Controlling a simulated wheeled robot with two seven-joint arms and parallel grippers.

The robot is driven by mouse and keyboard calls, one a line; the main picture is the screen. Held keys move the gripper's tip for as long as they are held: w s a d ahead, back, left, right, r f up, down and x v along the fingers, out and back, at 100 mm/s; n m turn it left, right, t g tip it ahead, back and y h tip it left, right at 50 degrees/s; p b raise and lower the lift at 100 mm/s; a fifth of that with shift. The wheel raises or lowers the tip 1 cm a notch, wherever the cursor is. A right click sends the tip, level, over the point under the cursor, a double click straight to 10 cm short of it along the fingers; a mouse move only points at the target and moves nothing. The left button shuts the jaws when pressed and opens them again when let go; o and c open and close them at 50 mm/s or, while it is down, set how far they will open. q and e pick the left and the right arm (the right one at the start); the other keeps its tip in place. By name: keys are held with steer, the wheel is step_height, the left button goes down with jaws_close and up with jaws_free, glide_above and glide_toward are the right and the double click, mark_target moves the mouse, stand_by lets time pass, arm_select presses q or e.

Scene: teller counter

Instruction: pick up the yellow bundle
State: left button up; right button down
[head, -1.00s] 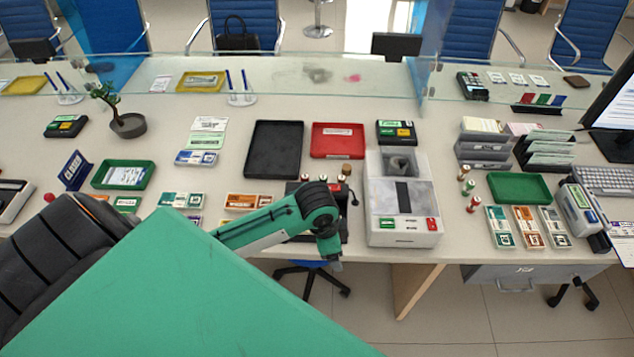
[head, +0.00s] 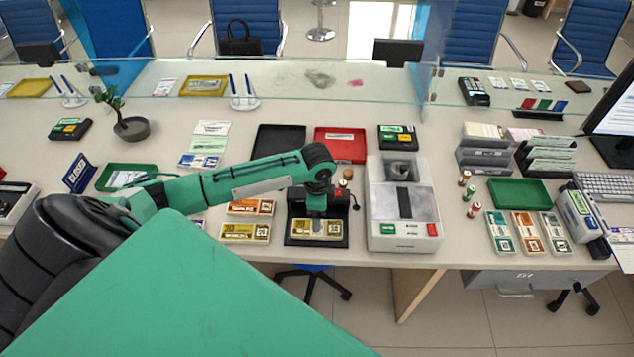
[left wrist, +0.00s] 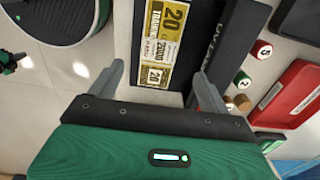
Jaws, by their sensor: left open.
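A yellow bundle (head: 318,229) lies on a black device (head: 342,240) near the counter's front edge. It also shows in the left wrist view (left wrist: 162,50), marked with the number 20. My left gripper (left wrist: 158,75) is open, with one finger on each side of the bundle's near end, holding nothing. In the head view my left gripper (head: 316,212) is above the device, partly hidden by the wrist; whether it touches the bundle is unclear. A second yellow bundle (head: 245,232) lies on the counter to the left. My right gripper is not in view.
A white and grey machine (head: 428,212) stands close on the right. An orange bundle (head: 250,207) lies left of the device. A red tray (head: 340,150), a black tray (head: 268,140) and small capped rolls (left wrist: 262,49) are behind it. A glass screen runs along the back.

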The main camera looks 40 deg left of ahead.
arm_select(q)
step_height(320, 180, down, 3)
steer(key=shift+r, duration=0.15)
step_height(320, 180, down, 4)
steer(key=shift+s+r+p, duration=0.1)
steer(key=shift+p, duration=1.05)
steer(key=shift+f, duration=0.7)
steer(key=shift+c, duration=0.4)
steer(key=c, duration=1.1)
steer(key=shift+r, duration=0.15)
